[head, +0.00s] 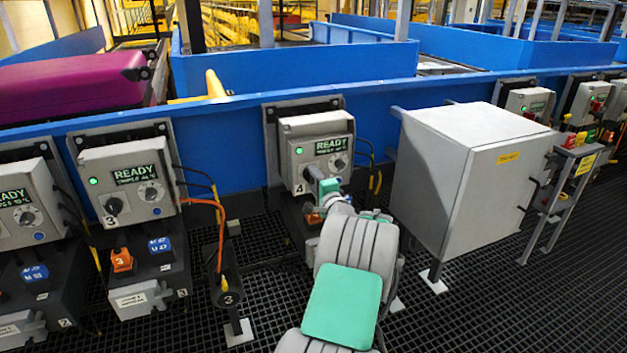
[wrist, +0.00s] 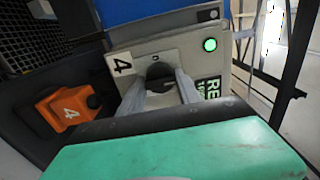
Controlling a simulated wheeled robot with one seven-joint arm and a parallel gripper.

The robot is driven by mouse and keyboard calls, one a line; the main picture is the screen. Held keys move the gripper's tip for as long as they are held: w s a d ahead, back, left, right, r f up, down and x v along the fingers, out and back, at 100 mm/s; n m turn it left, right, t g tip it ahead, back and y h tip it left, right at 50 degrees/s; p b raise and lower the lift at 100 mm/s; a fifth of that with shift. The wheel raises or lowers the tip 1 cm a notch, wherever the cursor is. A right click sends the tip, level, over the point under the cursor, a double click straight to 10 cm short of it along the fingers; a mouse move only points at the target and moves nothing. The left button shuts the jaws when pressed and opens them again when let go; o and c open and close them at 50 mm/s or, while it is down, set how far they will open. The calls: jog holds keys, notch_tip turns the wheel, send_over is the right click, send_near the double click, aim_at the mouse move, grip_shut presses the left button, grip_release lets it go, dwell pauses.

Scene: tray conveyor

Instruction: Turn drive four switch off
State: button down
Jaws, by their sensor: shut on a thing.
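The drive four unit (head: 318,150) is a grey box on the blue conveyor side, with a lit green lamp and a READY display. Its black rotary switch (wrist: 160,76) shows in the wrist view, between my gripper's fingers, beside the label 4. My gripper (wrist: 160,90) is shut on this switch, one finger on each side. In the head view my gripper (head: 322,183) reaches the lower left of the unit's face, and my arm hides the switch there. The green lamp (wrist: 210,45) is lit in the wrist view. The switch's exact setting is hard to read.
An orange block marked 4 (wrist: 66,107) sits just beside the unit. Drive three's unit (head: 128,180) stands to the left with its own switch. A large grey cabinet (head: 478,165) juts out to the right of drive four. Cables hang between units above a dark grating floor.

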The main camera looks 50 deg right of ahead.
jog(key=shift+f+n+b, duration=0.15)
jog(key=shift+n+b, duration=0.25)
jog(key=shift+b, duration=0.15)
jog(key=n+b, duration=0.2)
jog(key=b, duration=0.1)
jog(key=shift+f+n, duration=0.2)
jog(key=shift+n, duration=0.1)
jog(key=n+b, duration=0.6)
jog(key=b, duration=0.2)
jog(key=shift+f, duration=0.1)
jog(key=n+b, duration=0.4)
jog(key=b, duration=0.1)
jog(key=shift+n, duration=0.4)
jog(key=n+b, duration=0.3)
jog(key=b, duration=0.1)
jog(key=shift+r+n, duration=0.3)
jog(key=shift+n, duration=0.1)
jog(key=c, duration=0.8)
grip_release()
jog(key=shift+r, duration=0.1)
jog(key=shift+c, duration=0.2)
